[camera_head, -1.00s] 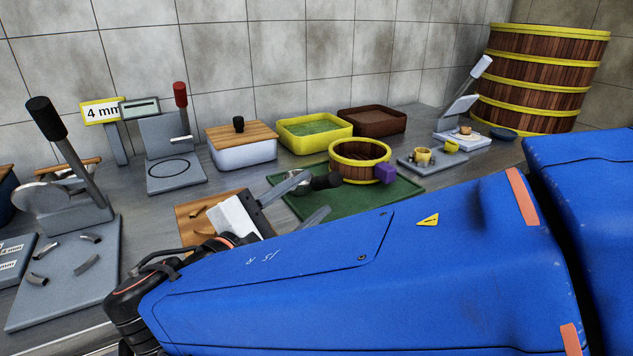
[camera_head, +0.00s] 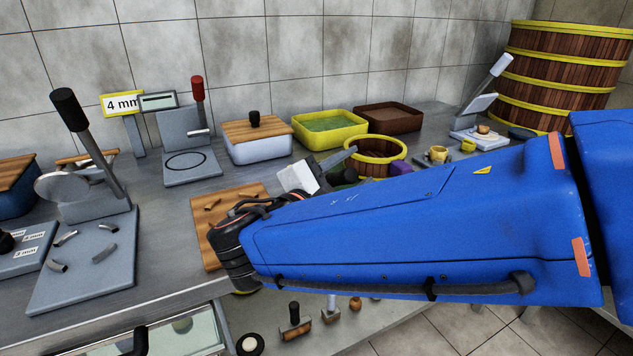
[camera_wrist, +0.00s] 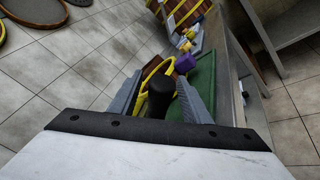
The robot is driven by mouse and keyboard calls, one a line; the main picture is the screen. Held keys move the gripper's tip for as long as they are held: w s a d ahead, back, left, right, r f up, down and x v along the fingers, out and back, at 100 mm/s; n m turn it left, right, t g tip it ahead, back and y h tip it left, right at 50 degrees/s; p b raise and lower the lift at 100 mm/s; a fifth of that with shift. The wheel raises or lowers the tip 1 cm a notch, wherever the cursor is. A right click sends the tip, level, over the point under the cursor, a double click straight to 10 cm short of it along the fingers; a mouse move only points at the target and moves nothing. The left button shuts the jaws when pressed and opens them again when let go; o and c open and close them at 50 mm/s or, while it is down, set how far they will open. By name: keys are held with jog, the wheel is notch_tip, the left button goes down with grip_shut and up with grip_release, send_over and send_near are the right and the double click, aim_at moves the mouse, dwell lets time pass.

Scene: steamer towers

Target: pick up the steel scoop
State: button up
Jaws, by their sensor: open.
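The steel scoop shows in the wrist view only as an upright-looking black handle (camera_wrist: 160,97) between my fingers. Its metal part is hidden there. In the head view a dark bit of the handle (camera_head: 347,175) shows beside my gripper, and my arm and gripper cover the rest. My gripper (camera_wrist: 159,80) is open, with one finger on each side of the handle. I cannot tell whether either finger touches it. In the head view my gripper (camera_head: 340,160) is just in front of the wooden basket with the yellow rim (camera_head: 388,147).
A purple block (camera_head: 401,169) is by the basket. A green mat (camera_wrist: 205,78) lies under them. A wooden board (camera_head: 206,245) is left of my gripper. Yellow (camera_head: 325,128) and brown (camera_head: 388,118) trays stand behind. A lever press (camera_head: 78,200) stands at left.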

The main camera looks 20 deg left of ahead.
jog(key=shift+w+d, duration=0.15)
jog(key=shift+w, duration=0.4)
grip_shut()
jog(key=shift+r, duration=0.1)
notch_tip(320, 180, up, 10)
dwell(0.3)
